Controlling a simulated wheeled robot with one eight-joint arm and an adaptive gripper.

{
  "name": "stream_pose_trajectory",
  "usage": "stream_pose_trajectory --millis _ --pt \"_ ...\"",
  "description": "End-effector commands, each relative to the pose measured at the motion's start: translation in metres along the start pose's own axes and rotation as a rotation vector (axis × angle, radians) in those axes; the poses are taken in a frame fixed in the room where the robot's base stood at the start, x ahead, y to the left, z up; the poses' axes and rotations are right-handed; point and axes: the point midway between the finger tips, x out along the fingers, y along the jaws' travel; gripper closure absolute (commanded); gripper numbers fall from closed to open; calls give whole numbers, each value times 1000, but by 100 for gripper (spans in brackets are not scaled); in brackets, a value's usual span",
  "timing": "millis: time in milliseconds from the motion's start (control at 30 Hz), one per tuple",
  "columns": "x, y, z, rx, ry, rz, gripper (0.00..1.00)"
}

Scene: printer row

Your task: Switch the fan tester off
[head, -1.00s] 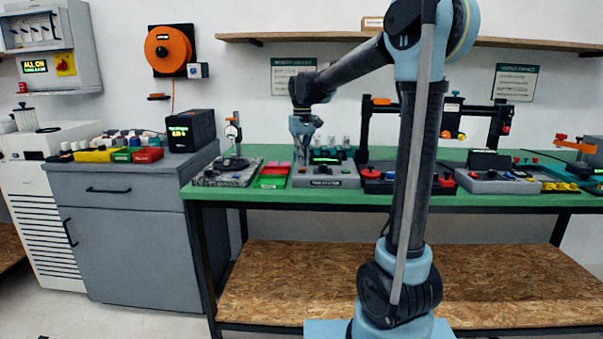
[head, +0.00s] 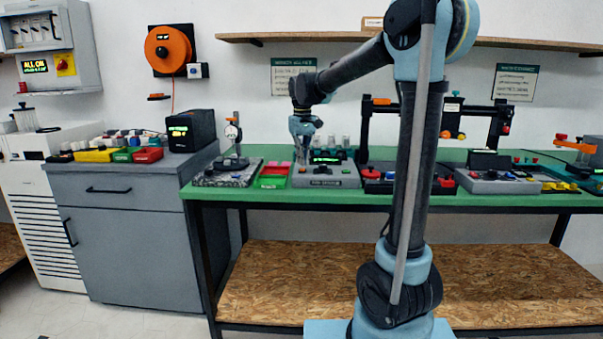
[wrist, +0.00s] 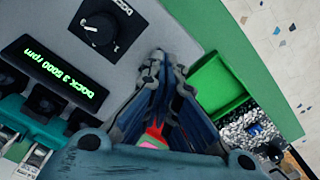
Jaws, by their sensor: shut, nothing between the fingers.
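The fan tester appears to be the grey sloped box (head: 325,181) on the green bench, under my arm's end. In the wrist view its grey panel (wrist: 50,18) fills the upper left. A lit green display (wrist: 47,66) reads "DOCK 3 5000 rpm". A black rotary knob (wrist: 103,30) with a pale pointer mark sits on a dark plate labelled "DOCK". My gripper (wrist: 166,66) is shut and empty, pointing down just beside the knob plate; I see no clear contact. In the head view my gripper (head: 303,145) hangs over the box's left end. Its fingertips are hard to make out there.
A green tray (wrist: 218,85) lies close on the gripper's other side, with a speckled stone plate (head: 212,179) beyond it. The bench front edge is clear.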

Motion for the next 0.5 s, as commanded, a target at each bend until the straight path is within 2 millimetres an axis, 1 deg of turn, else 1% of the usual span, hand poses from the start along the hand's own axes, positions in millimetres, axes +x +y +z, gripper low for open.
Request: stream_pose_trajectory --millis 500 --pt "6 0 0 0 0 0 100"
